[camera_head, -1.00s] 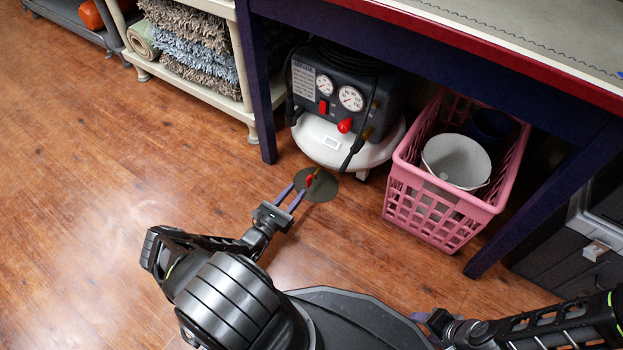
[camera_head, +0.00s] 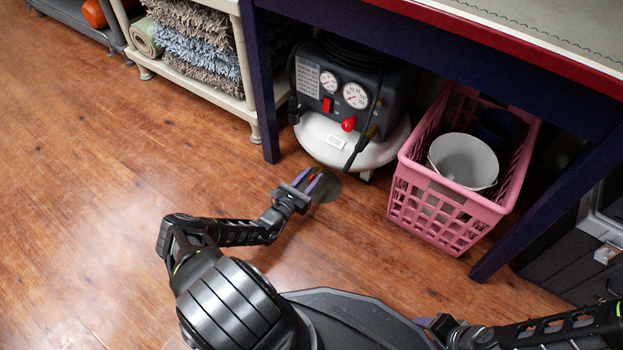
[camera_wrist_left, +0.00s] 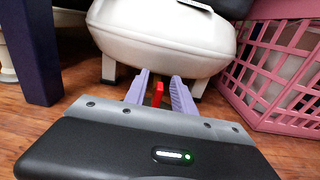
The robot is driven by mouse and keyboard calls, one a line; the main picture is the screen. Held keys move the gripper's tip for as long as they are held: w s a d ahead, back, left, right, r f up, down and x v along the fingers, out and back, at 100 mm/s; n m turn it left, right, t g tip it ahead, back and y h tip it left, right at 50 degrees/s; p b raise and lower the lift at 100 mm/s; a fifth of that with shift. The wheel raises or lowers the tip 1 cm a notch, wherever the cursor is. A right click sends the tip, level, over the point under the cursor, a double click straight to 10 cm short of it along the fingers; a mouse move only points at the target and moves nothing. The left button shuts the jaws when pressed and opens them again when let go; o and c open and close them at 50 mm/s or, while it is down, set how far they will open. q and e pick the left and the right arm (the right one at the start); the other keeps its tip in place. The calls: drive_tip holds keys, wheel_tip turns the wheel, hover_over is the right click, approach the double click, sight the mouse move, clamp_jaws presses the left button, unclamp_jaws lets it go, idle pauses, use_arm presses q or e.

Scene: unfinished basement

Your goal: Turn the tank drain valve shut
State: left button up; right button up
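The air compressor's white tank (camera_head: 335,142) stands on the floor under the bench. The drain valve's small red handle (camera_wrist_left: 158,94) shows low in front of the tank in the left wrist view; in the head view it is mostly hidden by my fingers. My left gripper (camera_head: 309,181) is low at the tank's front, its two purple fingers on either side of the handle. In the left wrist view the fingers (camera_wrist_left: 160,92) are apart, with a gap at least on the handle's right. My right gripper (camera_head: 432,323) is at the bottom edge, mostly hidden.
A dark round patch (camera_head: 328,189) lies on the floor below the valve. A pink crate (camera_head: 440,213) with a white bucket stands right of the tank. A dark blue bench leg (camera_head: 263,100) is to the left. The wooden floor at left is clear.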

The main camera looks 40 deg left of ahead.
use_arm(q)
drive_tip(key=shift+c, duration=0.3)
clamp_jaws()
idle(0.3)
